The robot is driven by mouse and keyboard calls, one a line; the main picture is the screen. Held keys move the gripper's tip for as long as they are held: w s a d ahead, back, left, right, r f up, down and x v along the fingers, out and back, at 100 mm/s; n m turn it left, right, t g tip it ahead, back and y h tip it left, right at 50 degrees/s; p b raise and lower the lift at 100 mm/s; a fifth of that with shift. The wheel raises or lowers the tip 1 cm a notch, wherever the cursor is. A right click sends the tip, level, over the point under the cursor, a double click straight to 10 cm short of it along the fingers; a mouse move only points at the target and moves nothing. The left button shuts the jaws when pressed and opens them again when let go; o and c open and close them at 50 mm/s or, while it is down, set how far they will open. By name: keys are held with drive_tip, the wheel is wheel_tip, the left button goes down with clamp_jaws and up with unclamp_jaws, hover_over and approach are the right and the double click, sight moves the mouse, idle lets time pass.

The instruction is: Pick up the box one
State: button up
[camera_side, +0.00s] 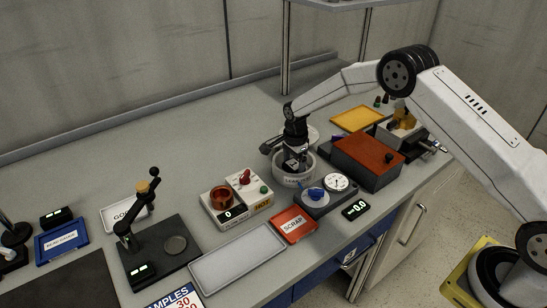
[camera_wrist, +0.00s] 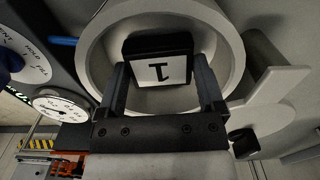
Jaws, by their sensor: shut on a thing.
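Box one is a small black block with a white label bearing a "1" (camera_wrist: 160,68), upside down in the wrist view. It is inside a round, pale, open bowl (camera_wrist: 234,62), which also shows in the side view (camera_side: 283,181). My gripper (camera_wrist: 162,72) reaches into the bowl with one finger on each side of the box, shut on it. In the side view my gripper (camera_side: 295,163) points down into the bowl, and the box is hidden there. I cannot tell whether the box touches the bowl's floor.
A dial unit with a blue knob (camera_side: 316,193) stands close in front of the bowl. A red-brown topped box (camera_side: 368,157) is to the right, a red SCRAP tray (camera_side: 293,224) in front, and a hot plate unit (camera_side: 237,198) to the left. The bench behind is clear.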

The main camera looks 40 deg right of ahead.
drive_tip(key=shift+r, duration=0.6)
drive_tip(key=s+r, duration=1.1)
drive_tip(key=s, duration=0.3)
drive_tip(key=shift+r, duration=0.25)
drive_tip(key=shift+a, duration=0.1)
drive_tip(key=shift+r, duration=0.15)
drive_tip(key=shift+r, duration=1.35)
